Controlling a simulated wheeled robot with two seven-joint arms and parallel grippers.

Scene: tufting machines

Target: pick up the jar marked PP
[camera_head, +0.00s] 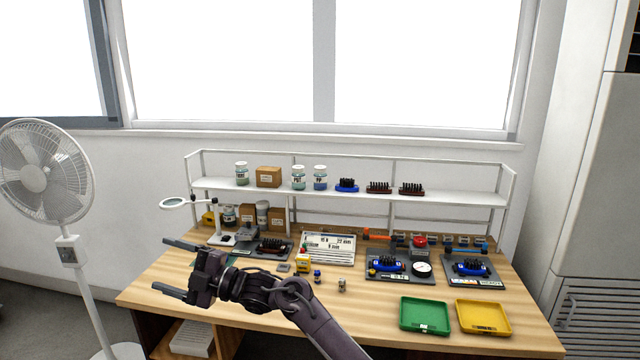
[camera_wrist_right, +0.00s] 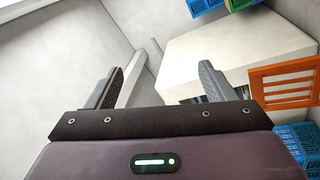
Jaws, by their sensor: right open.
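The jar marked PP (camera_head: 320,178) stands upright on the white shelf (camera_head: 440,196), with a white lid and bluish contents; its small label seems to read PP. A similar jar (camera_head: 299,178) with greenish contents stands just left of it. My right gripper (camera_head: 160,264) is open and empty over the left part of the table, its fingers pointing left, well below and left of the PP jar and apart from it. In the right wrist view my gripper (camera_wrist_right: 160,72) shows two spread fingers with nothing between them; no jar shows there. My left gripper is out of view.
Another jar (camera_head: 241,174), a cardboard box (camera_head: 268,177) and several brushes (camera_head: 379,187) share the shelf. A magnifier lamp (camera_head: 174,203) stands at the table's back left. Green (camera_head: 424,329) and yellow (camera_head: 483,330) trays lie front right. A fan (camera_head: 45,175) stands left.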

